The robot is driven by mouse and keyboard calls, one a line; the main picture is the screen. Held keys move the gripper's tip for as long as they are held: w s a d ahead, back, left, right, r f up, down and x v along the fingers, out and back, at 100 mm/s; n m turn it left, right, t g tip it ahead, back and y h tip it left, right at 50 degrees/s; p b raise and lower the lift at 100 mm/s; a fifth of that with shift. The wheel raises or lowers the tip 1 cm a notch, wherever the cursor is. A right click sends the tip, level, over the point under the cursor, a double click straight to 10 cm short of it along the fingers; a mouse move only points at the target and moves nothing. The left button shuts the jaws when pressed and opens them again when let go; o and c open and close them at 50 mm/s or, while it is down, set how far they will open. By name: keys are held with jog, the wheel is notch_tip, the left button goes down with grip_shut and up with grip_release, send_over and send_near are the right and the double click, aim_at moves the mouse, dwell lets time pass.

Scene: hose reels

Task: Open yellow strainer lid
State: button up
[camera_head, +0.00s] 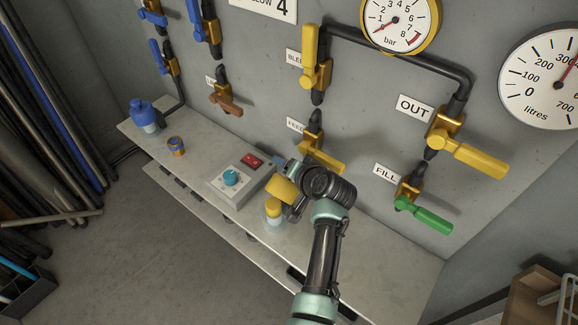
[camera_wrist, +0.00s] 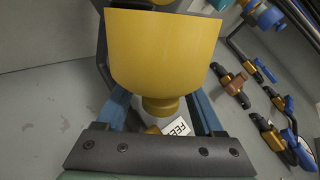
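The yellow strainer (camera_head: 273,208) stands on the bench top, with a yellow upper part over a clear bowl. Its yellow lid (camera_head: 282,189) is off it, tilted, just above and slightly right of the strainer. My gripper (camera_head: 296,192) is around the lid. In the wrist view the lid (camera_wrist: 163,52) fills the space between the two blue fingers of my gripper (camera_wrist: 158,108), with its narrow knob toward the palm. The fingertips are hidden behind the lid.
A control box (camera_head: 240,178) with a blue knob and red switch stands left of the strainer. Yellow valve handles (camera_head: 322,158) and a green one (camera_head: 425,214) project from the wall. The bench's right end is clear.

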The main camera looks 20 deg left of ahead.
jog(key=shift+r, duration=0.1)
jog(key=p+v, duration=0.1)
jog(key=v, duration=1.2)
jog(key=shift+o, duration=0.3)
jog(key=shift+d, duration=0.1)
